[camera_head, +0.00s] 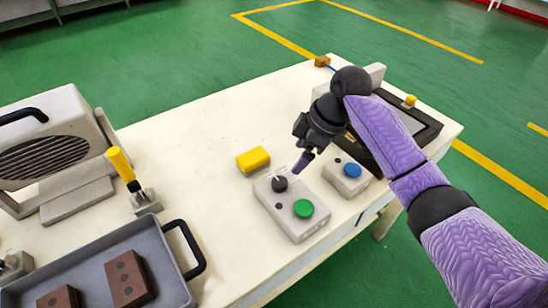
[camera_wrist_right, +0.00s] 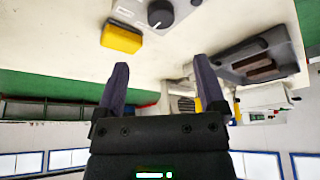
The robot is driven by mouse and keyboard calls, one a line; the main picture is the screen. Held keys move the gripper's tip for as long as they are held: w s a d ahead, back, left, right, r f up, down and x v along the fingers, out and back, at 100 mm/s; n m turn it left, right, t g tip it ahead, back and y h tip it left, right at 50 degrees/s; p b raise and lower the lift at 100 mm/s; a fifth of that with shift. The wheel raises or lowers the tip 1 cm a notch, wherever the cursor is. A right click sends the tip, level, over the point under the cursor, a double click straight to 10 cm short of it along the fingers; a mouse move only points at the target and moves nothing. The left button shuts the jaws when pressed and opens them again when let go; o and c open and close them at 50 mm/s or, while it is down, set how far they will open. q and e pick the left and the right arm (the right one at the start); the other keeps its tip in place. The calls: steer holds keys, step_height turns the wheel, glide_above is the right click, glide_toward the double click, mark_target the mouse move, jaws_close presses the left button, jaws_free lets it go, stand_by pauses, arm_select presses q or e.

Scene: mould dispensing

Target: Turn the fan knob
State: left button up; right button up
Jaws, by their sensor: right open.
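The fan knob is a dark round knob (camera_head: 279,184) with a white pointer mark, on top of a light grey control box (camera_head: 291,228) beside a green button (camera_head: 303,208). In the right wrist view the dark knob (camera_wrist_right: 160,13) shows at the top edge, with its white mark. My right gripper (camera_head: 302,163) is just above and to the right of the knob in the head view, pointing down toward the box. In the right wrist view its two fingers (camera_wrist_right: 161,63) are spread apart with nothing between them; the knob lies beyond the fingertips. My left gripper is not in view.
A yellow block (camera_head: 253,160) lies close behind the box. A second box with a blue button (camera_head: 352,170) stands to its right. A grey tray (camera_head: 170,262) with brown blocks, a yellow-handled clamp (camera_head: 121,164) and a fan-like grey unit (camera_head: 60,158) stand left. The table middle (camera_head: 200,160) is clear.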

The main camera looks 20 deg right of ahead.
mark_target(280, 182)
steer(key=b+x, duration=0.3)
steer(key=x, duration=0.6)
steer(key=shift+f+b, duration=0.25)
steer(key=shift+b, duration=0.15)
steer(key=shift+a+f, duration=0.15)
steer(key=c, duration=0.5)
jaws_close()
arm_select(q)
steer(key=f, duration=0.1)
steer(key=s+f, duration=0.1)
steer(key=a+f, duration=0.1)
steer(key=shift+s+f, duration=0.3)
